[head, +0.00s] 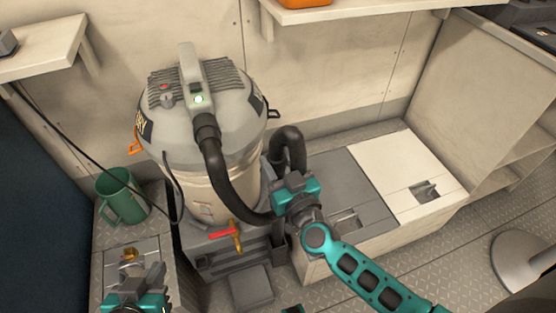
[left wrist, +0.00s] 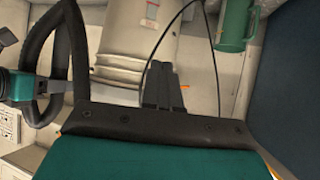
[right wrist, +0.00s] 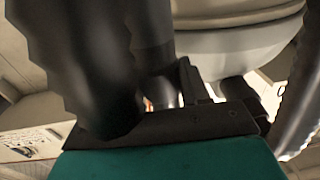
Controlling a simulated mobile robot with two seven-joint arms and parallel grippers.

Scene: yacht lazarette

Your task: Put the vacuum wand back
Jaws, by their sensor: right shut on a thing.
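The grey vacuum (head: 205,110) stands upright on a dark base (head: 225,255). Its black hose (head: 222,180) runs from the top, down the front and up into a loop beside the drum. My right gripper (head: 293,182) is at the foot of this loop, right of the drum, shut on the black wand at the hose end; the wand is mostly hidden. In the right wrist view a dark ribbed hose (right wrist: 80,60) fills the left side, beside the fingers (right wrist: 195,80). My left gripper (head: 137,283) is low at the left, its fingers together and empty in the left wrist view (left wrist: 163,88).
A green mug (head: 122,197) stands left of the vacuum. A red-handled brass valve (head: 228,234) sticks out at the base's front. A low locker with a grey lid (head: 345,185) and a white lid (head: 405,165) lies to the right. A shelf (head: 340,12) overhangs the back.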

